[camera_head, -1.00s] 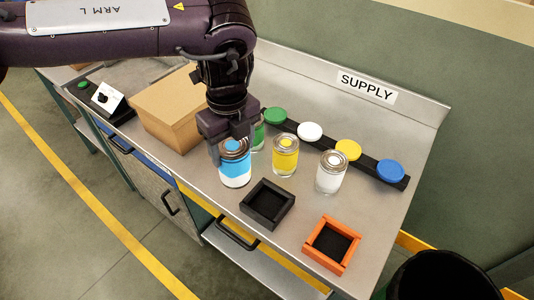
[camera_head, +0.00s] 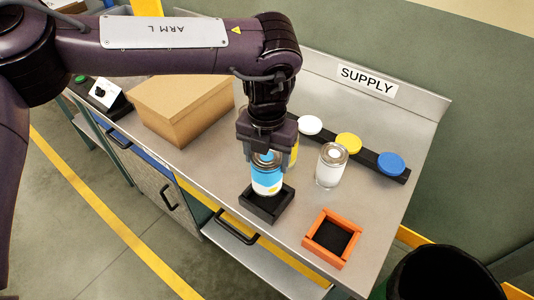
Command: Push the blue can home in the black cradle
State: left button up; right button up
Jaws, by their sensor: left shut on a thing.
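The blue can (camera_head: 266,182), with a blue and white label, is upright at the black cradle (camera_head: 258,212). Its lower end is inside or just above the cradle's square frame; the far walls hide behind it, and I cannot tell whether it rests on the floor of the cradle. My left gripper (camera_head: 265,154) points down and is shut on the can's upper part. My right gripper is not in view.
A white can (camera_head: 331,166) stands right of the cradle, and a yellow can (camera_head: 294,152) is mostly hidden behind my gripper. An empty orange cradle (camera_head: 332,238) sits at the front right. A dark rack with coloured lids (camera_head: 348,144) lies behind. A cardboard box (camera_head: 182,108) stands left.

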pick_arm(q)
notch_tip(320, 180, down, 4)
jog(key=b, duration=0.2)
jog(key=shift+b, duration=0.3)
jog(key=shift+f+b, duration=0.6)
jog(key=shift+f, duration=0.45)
jog(key=shift+f, duration=0.75)
dwell(1.4)
dwell(0.3)
jog(key=o, duration=1.1)
jog(key=shift+o, duration=0.4)
